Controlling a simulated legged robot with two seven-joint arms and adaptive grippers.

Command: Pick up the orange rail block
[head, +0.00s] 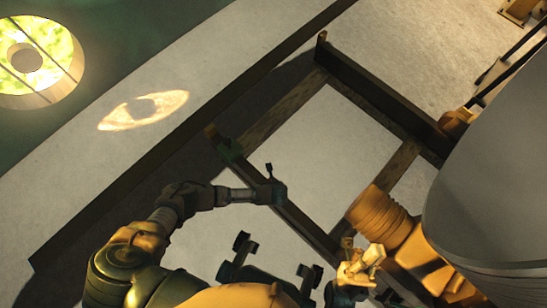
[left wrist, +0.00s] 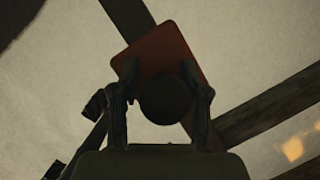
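The orange rail block (left wrist: 158,48) shows as a dull red-orange slab, tilted, in the upper middle of the left wrist view. A dark round part (left wrist: 164,99) lies in front of its lower edge. My left gripper (left wrist: 160,72) has its fingers apart on either side of that round part, overlapping the block's edges; no firm grip is evident. In the head view my left gripper (head: 275,190) is small and dark over a frame beam, and I cannot make out the block there. My right gripper (head: 361,263) is sunlit at the lower right, fingers apart and empty.
A dark beam frame (head: 385,95) crosses the pale floor (head: 325,145). A large grey rounded body (head: 495,185) and a ribbed orange cylinder (head: 378,215) fill the right side. A round window (head: 35,60) is at the upper left. Beams also cross the wrist view (left wrist: 265,108).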

